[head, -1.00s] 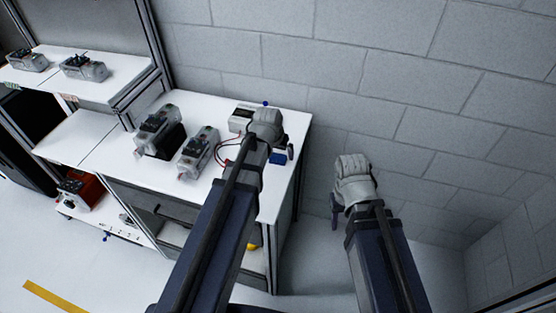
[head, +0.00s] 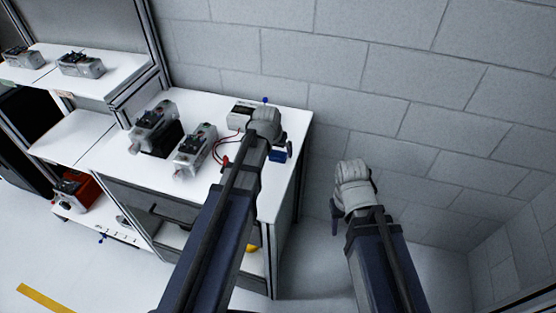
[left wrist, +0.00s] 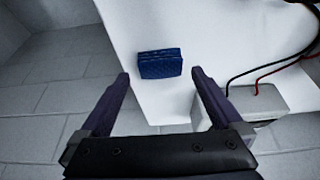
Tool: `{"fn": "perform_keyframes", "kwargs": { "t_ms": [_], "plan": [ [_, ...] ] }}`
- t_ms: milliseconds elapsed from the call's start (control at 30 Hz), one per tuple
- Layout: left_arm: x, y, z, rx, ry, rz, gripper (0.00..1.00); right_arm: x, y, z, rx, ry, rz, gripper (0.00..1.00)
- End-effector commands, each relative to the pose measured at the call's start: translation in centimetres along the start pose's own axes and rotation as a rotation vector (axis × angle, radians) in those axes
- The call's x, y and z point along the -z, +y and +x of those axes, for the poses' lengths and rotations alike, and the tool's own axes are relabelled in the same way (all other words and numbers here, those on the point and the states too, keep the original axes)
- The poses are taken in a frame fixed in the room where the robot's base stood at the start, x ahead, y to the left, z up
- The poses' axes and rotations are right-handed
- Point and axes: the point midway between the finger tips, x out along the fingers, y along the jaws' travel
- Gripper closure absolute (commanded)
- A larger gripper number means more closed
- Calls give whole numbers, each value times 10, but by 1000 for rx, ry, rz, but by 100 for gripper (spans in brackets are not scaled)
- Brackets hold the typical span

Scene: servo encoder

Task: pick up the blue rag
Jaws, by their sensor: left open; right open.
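The blue rag (head: 279,156) lies folded on the white worktop near its right edge in the head view, partly hidden by my left gripper. In the left wrist view the rag (left wrist: 160,64) shows whole, beyond the fingertips and roughly centred between them. My left gripper (left wrist: 160,75) is open and empty, with its two fingers apart. In the head view my left gripper (head: 282,148) is over the worktop beside the rag. My right gripper (head: 335,222) is open, off the worktop to the right, in front of the wall.
A grey box with red and black leads (head: 239,117) stands close to my left gripper. Servo units (head: 195,150) stand left on the worktop (head: 222,198). A shelf (head: 110,83) is further left. A block wall (head: 420,120) closes off the back.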

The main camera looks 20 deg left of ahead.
Motion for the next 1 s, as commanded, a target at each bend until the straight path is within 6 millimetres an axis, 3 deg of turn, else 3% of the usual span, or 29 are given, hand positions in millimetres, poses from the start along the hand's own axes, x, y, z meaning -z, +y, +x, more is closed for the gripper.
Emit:
{"fn": "perform_keyframes", "kwargs": {
  "t_ms": [33,200,467,1000],
  "plan": [
    [1,-1,15,0,0,0,0,1,-1,13,0,0,0,50],
    [1,-1,31,0,0,0,0,2,-3,28,0,0,0,50],
    [1,-1,30,0,0,0,0,2,-3,27,0,0,0,50],
    [1,-1,30,0,0,0,60,2,-3,27,0,0,0,50]
  ]
}}
